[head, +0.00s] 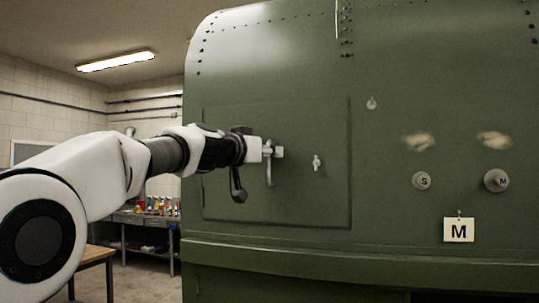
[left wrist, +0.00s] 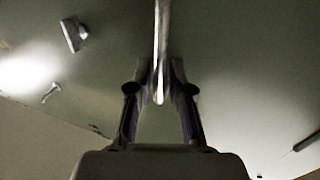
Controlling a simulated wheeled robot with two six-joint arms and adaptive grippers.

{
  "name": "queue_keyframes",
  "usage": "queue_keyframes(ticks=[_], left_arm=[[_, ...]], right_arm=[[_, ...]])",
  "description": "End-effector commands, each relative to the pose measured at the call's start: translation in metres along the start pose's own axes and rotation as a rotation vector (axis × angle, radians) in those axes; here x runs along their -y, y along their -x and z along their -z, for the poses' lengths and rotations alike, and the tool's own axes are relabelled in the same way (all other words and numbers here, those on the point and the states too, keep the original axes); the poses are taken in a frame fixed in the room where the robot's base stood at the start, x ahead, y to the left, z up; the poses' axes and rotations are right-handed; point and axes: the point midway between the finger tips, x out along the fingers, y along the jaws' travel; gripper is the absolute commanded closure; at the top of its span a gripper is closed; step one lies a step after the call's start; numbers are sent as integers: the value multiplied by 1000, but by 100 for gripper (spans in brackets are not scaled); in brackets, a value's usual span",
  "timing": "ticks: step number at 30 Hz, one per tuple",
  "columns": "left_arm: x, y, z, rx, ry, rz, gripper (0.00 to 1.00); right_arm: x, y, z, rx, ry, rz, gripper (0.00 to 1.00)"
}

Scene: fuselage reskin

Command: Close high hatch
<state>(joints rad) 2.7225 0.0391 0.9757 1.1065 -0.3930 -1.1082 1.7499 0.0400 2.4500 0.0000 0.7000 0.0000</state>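The hatch (head: 300,205) is a rectangular green panel in the fuselage side and looks flush or nearly flush with the skin in the head view. A pale upright handle (head: 269,174) stands on it, with a small latch (head: 317,162) to its right. My left gripper (head: 262,152) is at the handle. The contact is dark and partly hidden. My right gripper is not in view.
The green fuselage (head: 400,70) fills the right side. A workbench (head: 150,219) with colourful items stands behind on the left, and a wooden table (head: 92,252) is nearer.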

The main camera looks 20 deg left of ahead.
Motion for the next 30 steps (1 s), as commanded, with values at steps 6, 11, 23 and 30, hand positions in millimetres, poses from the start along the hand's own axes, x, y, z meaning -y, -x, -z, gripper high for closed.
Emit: queue_keyframes(ticks=[6, 11, 23, 30], left_arm=[[0, 0, -2, 3, 0, -1, 65], [0, 3, -2, 3, 2, -1, 65], [0, 71, 0, 1, 3, 0, 65], [0, 76, -1, 2, 1, -1, 65]], right_arm=[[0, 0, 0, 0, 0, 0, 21], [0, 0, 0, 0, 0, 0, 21], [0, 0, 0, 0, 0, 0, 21], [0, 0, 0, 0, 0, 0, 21]])
